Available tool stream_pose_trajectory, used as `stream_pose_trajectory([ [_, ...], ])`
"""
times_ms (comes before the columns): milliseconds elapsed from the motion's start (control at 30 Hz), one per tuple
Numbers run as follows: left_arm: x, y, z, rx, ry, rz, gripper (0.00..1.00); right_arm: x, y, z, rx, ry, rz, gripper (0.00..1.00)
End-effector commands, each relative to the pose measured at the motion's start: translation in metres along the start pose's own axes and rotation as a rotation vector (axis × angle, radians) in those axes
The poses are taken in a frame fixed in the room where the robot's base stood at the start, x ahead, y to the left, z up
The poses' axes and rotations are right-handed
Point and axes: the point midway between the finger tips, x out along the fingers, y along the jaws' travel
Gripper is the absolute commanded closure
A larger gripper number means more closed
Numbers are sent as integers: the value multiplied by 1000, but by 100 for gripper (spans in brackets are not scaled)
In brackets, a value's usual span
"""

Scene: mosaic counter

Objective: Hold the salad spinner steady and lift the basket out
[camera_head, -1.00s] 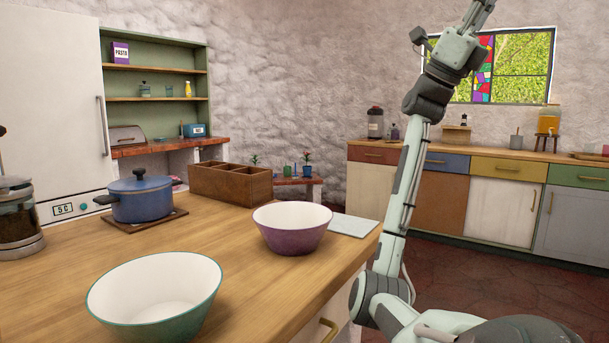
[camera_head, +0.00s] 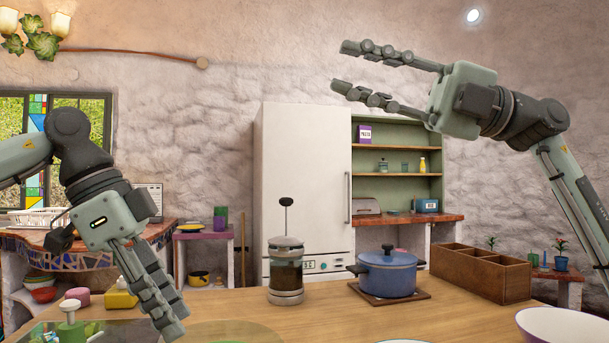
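My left gripper (camera_head: 172,328) points down at the lower left, its fingers overlapping in this view, so their opening is unclear. Beside it, at the bottom edge, a green piece with a pale round knob (camera_head: 70,306) stands on a dark glassy surface; it may be the salad spinner's lid. A translucent yellow-green round shape (camera_head: 235,333), cut off by the bottom edge, may be the spinner's bowl or basket. I cannot tell which, and no basket shows clearly. My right gripper (camera_head: 340,67) is raised high at the upper right, fingers apart, empty, pointing left.
On the wooden counter (camera_head: 330,322) stand a French press (camera_head: 286,277), a blue pot (camera_head: 388,274) on a trivet, a brown divided box (camera_head: 482,272) and a partly visible purple bowl (camera_head: 566,327). A yellow item (camera_head: 121,299) sits behind my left gripper. Air around my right gripper is free.

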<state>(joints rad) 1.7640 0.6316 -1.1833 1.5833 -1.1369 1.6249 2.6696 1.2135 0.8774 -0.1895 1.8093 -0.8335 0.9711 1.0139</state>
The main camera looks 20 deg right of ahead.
Motion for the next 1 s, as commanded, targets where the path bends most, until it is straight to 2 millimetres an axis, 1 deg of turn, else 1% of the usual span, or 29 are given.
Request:
stream_pose_trajectory([
  [33, 0, 0, 0, 0, 0, 0, 66, 17, -22, 2, -18, 23, -82, 73],
  [67, 0, 0, 0, 0, 0, 0, 66, 26, -37, 4, -29, 40, -137, 73],
  [100, 0, 0, 0, 0, 0, 0, 66, 38, -58, 5, -43, 67, -212, 73],
  [167, 0, 0, 0, 0, 0, 0, 66, 54, -90, 6, -65, 119, -326, 73],
  [200, 0, 0, 0, 0, 0, 0, 66, 64, -112, 5, -81, 162, -407, 73],
  [267, 0, 0, 0, 0, 0, 0, 66, 76, -145, 3, -106, 236, -538, 73],
  [300, 0, 0, 0, 0, 0, 0, 66, 82, -168, 2, -125, 292, -635, 73],
  [367, 0, 0, 0, 0, 0, 0, 66, 85, -200, -1, -155, 379, -784, 73],
  [400, 0, 0, 0, 0, 0, 0, 66, 84, -218, -2, -172, 434, -881, 73],
  [467, 0, 0, 0, 0, 0, 0, 66, 78, -241, -3, -195, 512, -1023, 73],
  [500, 0, 0, 0, 0, 0, 0, 66, 72, -252, -3, -207, 558, -1112, 73],
  [600, 0, 0, 0, 0, 0, 0, 66, 54, -268, 1, -222, 649, -1304, 73],
  [733, 0, 0, 0, 0, 0, 0, 66, 36, -274, 6, -225, 722, -1471, 73],
  [867, 0, 0, 0, 0, 0, 0, 66, 26, -277, 7, -219, 754, -1543, 73],
  [1000, 0, 0, 0, 0, 0, 0, 66, 22, -292, 3, -215, 763, -1554, 73],
])
